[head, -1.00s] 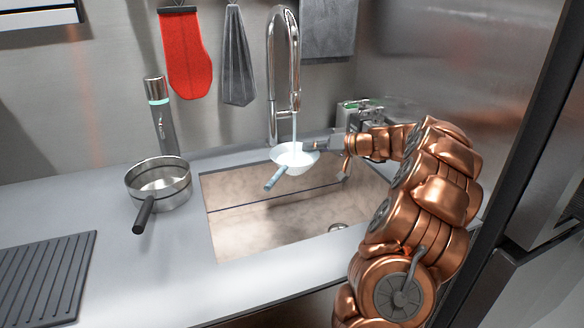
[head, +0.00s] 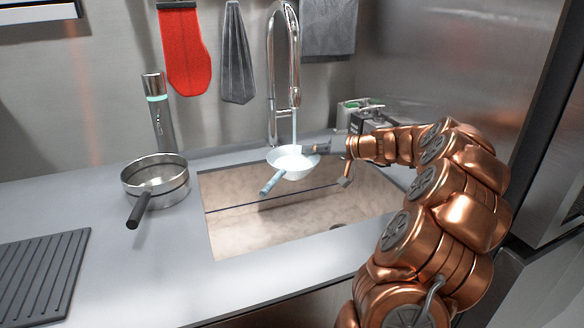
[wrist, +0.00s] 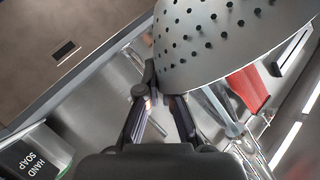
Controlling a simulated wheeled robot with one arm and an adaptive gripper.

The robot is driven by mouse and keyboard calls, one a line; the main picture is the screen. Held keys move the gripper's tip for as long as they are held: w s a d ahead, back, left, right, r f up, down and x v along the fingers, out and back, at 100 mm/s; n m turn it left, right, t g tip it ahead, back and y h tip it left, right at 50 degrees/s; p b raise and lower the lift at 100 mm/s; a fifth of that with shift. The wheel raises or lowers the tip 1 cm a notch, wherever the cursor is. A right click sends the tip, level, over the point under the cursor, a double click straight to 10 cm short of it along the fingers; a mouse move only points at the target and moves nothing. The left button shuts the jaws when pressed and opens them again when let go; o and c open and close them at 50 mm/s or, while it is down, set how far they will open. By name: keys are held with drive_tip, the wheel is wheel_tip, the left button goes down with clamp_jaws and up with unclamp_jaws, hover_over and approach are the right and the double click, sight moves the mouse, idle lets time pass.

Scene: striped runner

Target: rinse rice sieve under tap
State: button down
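The sieve (head: 312,162) is a pale bowl with white contents and a grey-blue handle (head: 272,181) pointing front left. It is held above the sink (head: 290,225), under the tap (head: 284,50). A thin stream of water (head: 294,125) falls from the spout into it. My gripper (head: 313,149) is at the sieve's right rim. In the wrist view the perforated sieve wall (wrist: 225,40) fills the top, and the fingers (wrist: 160,98) close on its edge. The exact contact is partly hidden by the sieve and fingers.
A steel pot (head: 155,190) stands on the counter left of the sink, beside a tall grey bottle (head: 162,120). A ribbed dark mat (head: 40,275) lies front left. A red mitt (head: 185,50) and grey cloths hang behind. A hand soap container (wrist: 30,160) shows in the wrist view.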

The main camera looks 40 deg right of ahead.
sight(311, 165)
drive_tip(key=shift+s+a+f+b, duration=0.15)
drive_tip(key=shift+s+a+b, duration=0.45)
drive_tip(key=shift+s, duration=0.05)
drive_tip(key=shift+s+a+b, duration=0.65)
drive_tip(key=shift+s+b, duration=0.05)
drive_tip(key=shift+s, duration=0.25)
idle(0.4)
drive_tip(key=shift+s+a+r+b, duration=0.3)
drive_tip(key=shift+s+a+r, duration=0.5)
drive_tip(key=shift+s+r, duration=0.25)
drive_tip(key=shift+s+a+r+b, duration=0.3)
drive_tip(key=shift+s+a+r, duration=0.45)
drive_tip(key=shift+s+r, duration=0.25)
